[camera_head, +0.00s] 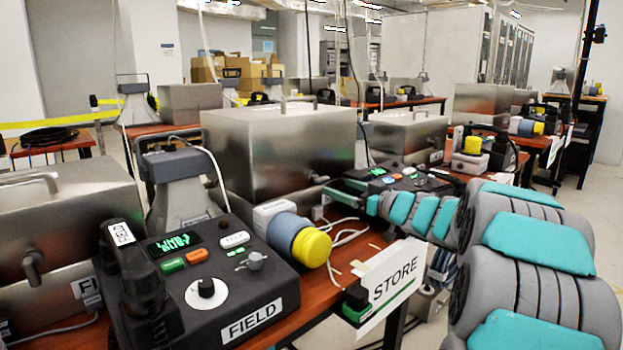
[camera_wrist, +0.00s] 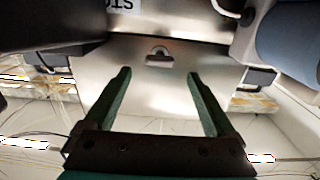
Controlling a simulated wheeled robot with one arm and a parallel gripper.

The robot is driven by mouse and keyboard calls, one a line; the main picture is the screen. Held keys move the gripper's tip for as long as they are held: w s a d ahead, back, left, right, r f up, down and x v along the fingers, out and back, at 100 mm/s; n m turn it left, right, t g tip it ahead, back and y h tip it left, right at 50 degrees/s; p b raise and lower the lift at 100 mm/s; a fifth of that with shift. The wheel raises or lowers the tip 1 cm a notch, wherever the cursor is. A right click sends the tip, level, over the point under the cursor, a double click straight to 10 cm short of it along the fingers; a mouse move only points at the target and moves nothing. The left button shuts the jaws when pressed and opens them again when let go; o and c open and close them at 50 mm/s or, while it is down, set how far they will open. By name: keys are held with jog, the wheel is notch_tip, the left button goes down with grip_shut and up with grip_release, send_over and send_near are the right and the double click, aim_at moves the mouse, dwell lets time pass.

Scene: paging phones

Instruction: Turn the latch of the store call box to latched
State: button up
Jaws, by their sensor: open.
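The store call box (camera_head: 275,130) is a brushed-metal box with a handle on top, in the middle of the head view. Its latch (camera_head: 318,180) is a small silver lever low on its front. In the wrist view the latch (camera_wrist: 158,57) shows ahead, between and beyond my fingertips, untouched. Part of a label reading STO (camera_wrist: 119,5) lies at the top edge there, upside down. My gripper (camera_head: 340,187) is open and empty, in front of the box; its two green fingers (camera_wrist: 158,76) stand apart in the wrist view. I cannot tell the latch's exact angle.
A black FIELD phone unit (camera_head: 215,270) stands at the front left. A blue cylinder with a yellow cap (camera_head: 312,247) lies right of it. A STORE sign (camera_head: 392,284) hangs at the table's front edge. Another metal box (camera_head: 408,133) stands behind my arm.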

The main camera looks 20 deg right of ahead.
aim_at(325, 182)
jog(key=x, duration=0.7)
jog(key=shift+w, duration=0.25)
jog(key=c, duration=1.4)
